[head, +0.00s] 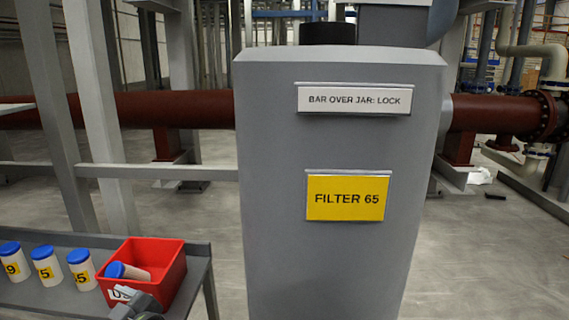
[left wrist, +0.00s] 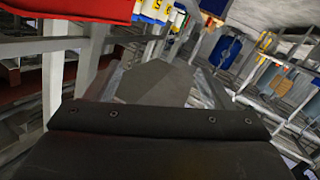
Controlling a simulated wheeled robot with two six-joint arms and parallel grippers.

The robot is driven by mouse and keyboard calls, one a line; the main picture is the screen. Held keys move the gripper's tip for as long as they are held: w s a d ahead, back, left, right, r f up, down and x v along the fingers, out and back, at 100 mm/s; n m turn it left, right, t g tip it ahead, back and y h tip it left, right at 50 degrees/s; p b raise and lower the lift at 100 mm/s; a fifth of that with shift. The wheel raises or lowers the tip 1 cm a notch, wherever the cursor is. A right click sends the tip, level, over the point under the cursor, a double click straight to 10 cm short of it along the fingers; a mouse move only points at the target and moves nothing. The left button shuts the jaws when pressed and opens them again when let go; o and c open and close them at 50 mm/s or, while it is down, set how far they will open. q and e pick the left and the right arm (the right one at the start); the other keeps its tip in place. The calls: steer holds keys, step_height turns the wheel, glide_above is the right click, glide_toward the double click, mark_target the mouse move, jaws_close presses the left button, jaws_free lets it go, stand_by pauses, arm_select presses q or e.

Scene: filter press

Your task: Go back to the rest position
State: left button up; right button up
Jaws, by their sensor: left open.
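My left gripper (head: 138,306) shows at the bottom edge of the head view, in front of the red bin (head: 172,258). It is open and nothing shows between its fingers. The bin stands on a grey table (head: 50,300). A white jar with a blue lid (head: 116,270) lies tilted in the bin. In the left wrist view, the dark gripper body fills the lower part and the red bin (left wrist: 75,10) is at the top left. My right gripper is not in view.
Several white jars with blue lids and yellow number labels stand left of the bin, one of them nearest it (head: 82,272). A tall grey filter housing (head: 340,135) labelled FILTER 65 stands right of the table. Grey posts and a red pipe (head: 180,108) are behind.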

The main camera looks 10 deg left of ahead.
arm_select(q)
steer(key=s+f+m+h, duration=0.4)
steer(key=s+f+m, duration=0.25)
steer(key=f, duration=0.35)
steer(key=s+d+f+m+g+h, duration=0.1)
steer(key=s+d+f+m+h, duration=0.4)
steer(key=s, duration=0.4)
steer(key=s+d+f+m+g+h, duration=0.1)
steer(key=s+d+f+m+h, duration=0.4)
steer(key=s, duration=0.4)
step_height(320, 180, down, 25)
steer(key=a+g, duration=0.1)
steer(key=s+d+f+g, duration=0.1)
steer(key=s+f, duration=1.3)
steer(key=s, duration=0.1)
steer(key=shift+f+m+h, duration=0.3)
steer(key=shift+f+m, duration=0.05)
